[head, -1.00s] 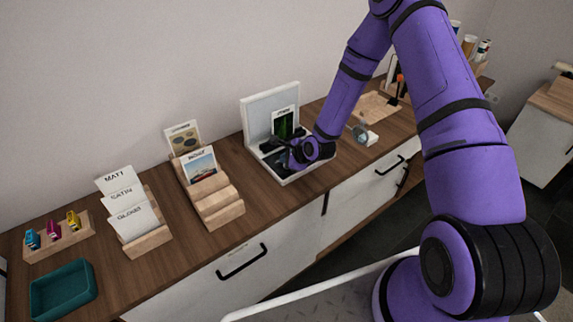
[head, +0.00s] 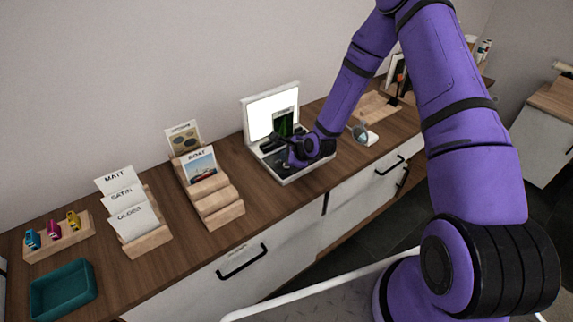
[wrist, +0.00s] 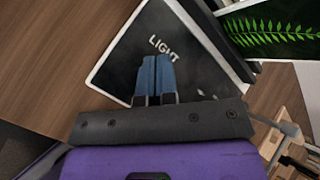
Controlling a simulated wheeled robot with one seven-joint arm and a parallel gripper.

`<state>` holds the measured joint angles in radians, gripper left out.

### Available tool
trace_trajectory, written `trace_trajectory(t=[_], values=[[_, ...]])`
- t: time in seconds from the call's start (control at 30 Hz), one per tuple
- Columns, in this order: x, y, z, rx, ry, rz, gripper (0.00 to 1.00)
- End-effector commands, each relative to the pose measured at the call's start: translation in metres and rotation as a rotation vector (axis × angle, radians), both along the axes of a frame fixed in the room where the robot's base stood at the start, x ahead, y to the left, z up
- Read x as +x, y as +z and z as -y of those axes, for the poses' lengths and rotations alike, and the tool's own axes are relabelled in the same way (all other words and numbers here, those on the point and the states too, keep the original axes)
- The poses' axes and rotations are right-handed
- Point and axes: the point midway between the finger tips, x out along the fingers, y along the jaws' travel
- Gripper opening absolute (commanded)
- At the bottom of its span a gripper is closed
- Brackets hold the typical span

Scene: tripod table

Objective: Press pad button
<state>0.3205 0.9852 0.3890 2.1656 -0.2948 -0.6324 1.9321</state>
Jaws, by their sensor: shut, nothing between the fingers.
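A white-framed stand with a bright upright panel (head: 260,112) stands on the counter, and a dark card with a green fern (head: 284,122) is in front of the panel. The dark pad (wrist: 120,70) at its base carries the white label LIGHT (wrist: 164,47). My gripper (head: 290,163) is low over this base. In the wrist view its blue fingertips (wrist: 156,60) are closed together with nothing between them, just below the label. The fingers cover whatever lies under them, so the button is hidden. I cannot tell whether the tips touch the pad.
Wooden card racks with a boat card (head: 200,165) and finish cards (head: 124,202) stand to the left. A teal tray (head: 62,312) and small coloured bottles (head: 52,231) are at the far left. A small white-based object (head: 365,136) stands right of the stand.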

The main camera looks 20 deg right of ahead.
Motion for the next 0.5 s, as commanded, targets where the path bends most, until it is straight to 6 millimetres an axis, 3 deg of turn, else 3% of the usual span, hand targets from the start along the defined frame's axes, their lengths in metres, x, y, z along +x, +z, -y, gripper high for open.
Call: trace_trajectory(t=[0.27, 0.5], values=[[0.0, 0.003, 0.0, 0.0, 0.0, 0.0, 0.0], [0.0, 0.022, 0.0, 0.001, 0.001, 0.0, 0.0]])
